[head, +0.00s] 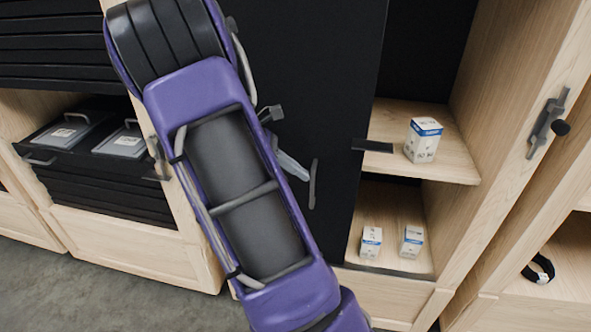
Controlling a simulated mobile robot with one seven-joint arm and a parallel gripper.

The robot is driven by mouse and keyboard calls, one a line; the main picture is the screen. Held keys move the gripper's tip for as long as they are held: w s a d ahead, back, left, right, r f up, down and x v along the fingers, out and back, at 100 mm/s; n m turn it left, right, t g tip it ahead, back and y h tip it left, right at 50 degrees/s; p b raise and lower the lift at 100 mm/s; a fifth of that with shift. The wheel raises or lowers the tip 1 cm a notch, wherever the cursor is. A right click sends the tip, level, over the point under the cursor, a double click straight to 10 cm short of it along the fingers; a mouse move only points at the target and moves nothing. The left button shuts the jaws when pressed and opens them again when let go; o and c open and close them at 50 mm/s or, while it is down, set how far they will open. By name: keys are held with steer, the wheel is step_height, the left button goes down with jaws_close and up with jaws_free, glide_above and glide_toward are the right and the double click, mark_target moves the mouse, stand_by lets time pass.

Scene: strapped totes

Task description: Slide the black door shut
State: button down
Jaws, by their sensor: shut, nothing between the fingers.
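The black door (335,100) is a tall dark panel in the middle of the head view. It covers the left part of a wooden cabinet, and the cabinet stands open to the right of it. A grey upright handle (313,184) is on the door, and a dark tab (372,145) sticks out past its right edge. My gripper (293,166) shows only in part, beside my purple arm and left of the handle. It is shut and empty. My arm hides the door's left side and most of the gripper. I cannot tell whether the gripper touches the door.
In the opening, a white-and-blue box (422,140) stands on the upper shelf, and two smaller boxes (371,242) (411,241) on the lower one. A metal latch (547,122) is on the right frame. Black trays (100,150) fill a cabinet at left. Grey floor lies below.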

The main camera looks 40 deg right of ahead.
steer(key=s+d+p, duration=0.3)
steer(key=s+d, duration=1.6)
steer(key=s, duration=0.4)
steer(key=shift+s+d, duration=0.2)
steer(key=shift+d, duration=0.2)
steer(key=shift+s+r, duration=0.1)
steer(key=shift+r, duration=0.05)
